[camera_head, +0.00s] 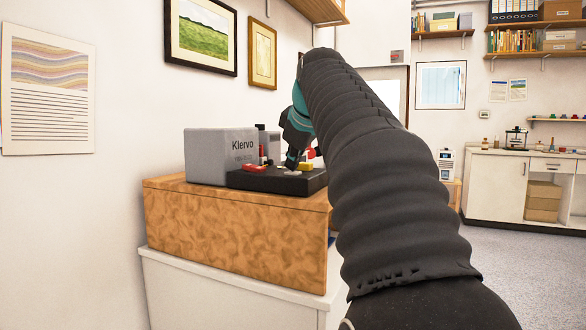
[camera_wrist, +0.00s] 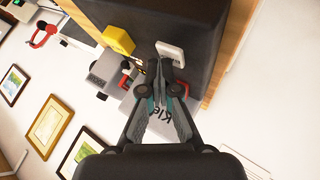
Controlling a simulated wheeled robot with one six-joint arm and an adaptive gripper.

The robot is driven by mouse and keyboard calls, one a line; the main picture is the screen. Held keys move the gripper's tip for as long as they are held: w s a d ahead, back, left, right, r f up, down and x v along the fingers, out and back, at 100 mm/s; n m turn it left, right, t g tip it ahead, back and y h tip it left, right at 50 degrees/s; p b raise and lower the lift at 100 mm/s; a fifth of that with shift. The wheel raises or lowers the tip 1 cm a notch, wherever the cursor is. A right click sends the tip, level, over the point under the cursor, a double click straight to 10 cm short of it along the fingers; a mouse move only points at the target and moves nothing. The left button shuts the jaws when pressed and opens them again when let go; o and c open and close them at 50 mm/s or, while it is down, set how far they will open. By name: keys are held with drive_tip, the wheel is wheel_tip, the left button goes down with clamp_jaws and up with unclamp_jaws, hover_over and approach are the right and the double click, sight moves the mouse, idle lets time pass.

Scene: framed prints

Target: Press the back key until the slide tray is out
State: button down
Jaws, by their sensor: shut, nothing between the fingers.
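A grey machine marked "Klervo" (camera_head: 220,155) with a black base (camera_head: 272,182) stands on a wood-grain box. In the wrist view the yellow block (camera_wrist: 118,41) lies left of the pale piece (camera_wrist: 172,47). My gripper (camera_wrist: 170,62) is shut and empty, its tips at the pale piece's edge; I cannot tell whether they touch. In the head view my gripper (camera_head: 292,163) points down over the base. I cannot tell which part is the back key, or make out the slide tray.
The wood-grain box (camera_head: 235,225) stands on a white cabinet (camera_head: 230,295) against the left wall. Framed pictures (camera_head: 202,38) hang above. My arm covers the middle of the head view. Red headphones (camera_wrist: 43,34) show in the wrist view. Open floor (camera_head: 530,255) lies to the right.

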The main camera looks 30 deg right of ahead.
idle(0.4)
drive_tip(key=shift+r+p, duration=1.2)
drive_tip(key=shift+p, duration=0.1)
wheel_tip(320, 180, up, 3)
drive_tip(key=p, duration=0.3)
wheel_tip(320, 180, up, 2)
idle(0.5)
